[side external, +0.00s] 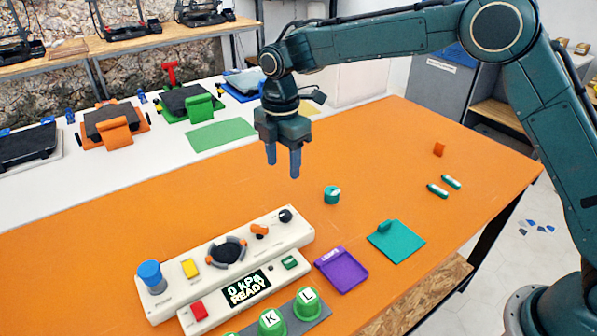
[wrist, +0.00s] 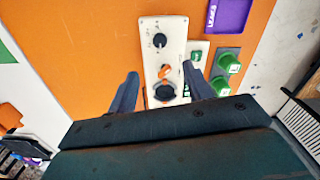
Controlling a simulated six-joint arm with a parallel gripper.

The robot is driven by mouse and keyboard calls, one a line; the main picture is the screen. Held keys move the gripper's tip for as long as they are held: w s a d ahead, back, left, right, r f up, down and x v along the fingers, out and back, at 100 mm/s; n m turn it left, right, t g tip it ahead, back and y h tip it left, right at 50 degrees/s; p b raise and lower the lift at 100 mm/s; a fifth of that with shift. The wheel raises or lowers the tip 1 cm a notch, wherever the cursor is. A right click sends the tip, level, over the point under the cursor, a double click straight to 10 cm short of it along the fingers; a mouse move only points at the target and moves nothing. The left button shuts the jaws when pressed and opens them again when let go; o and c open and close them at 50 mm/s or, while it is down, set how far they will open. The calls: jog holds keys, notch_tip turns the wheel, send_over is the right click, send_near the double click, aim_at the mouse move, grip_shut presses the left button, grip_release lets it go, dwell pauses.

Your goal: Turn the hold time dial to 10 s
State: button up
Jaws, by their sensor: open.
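A white control panel (side external: 205,262) lies on the orange table. At its far right end is a small black dial (side external: 285,215) with a pale pointer mark. It also shows in the wrist view (wrist: 160,40), with small marks around it that are too small to read. I cannot read which control is labelled hold time. Next to it are an orange knob (side external: 259,231) and a larger black wheel with orange grips (side external: 228,252). My gripper (side external: 283,175) is open and empty, pointing down, well above the table and behind the panel.
A display reading "0 kPa READY" (side external: 249,288) sits at the panel's front. A blue knob (side external: 150,274), yellow button (side external: 190,268) and red button (side external: 199,309) are nearby. The table's far right is mostly clear.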

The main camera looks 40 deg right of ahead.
aim_at(285, 213)
jog(key=shift+f, duration=0.1)
jog(key=shift+f, duration=6.8)
jog(key=c, duration=1)
jog(key=shift+o, duration=0.2)
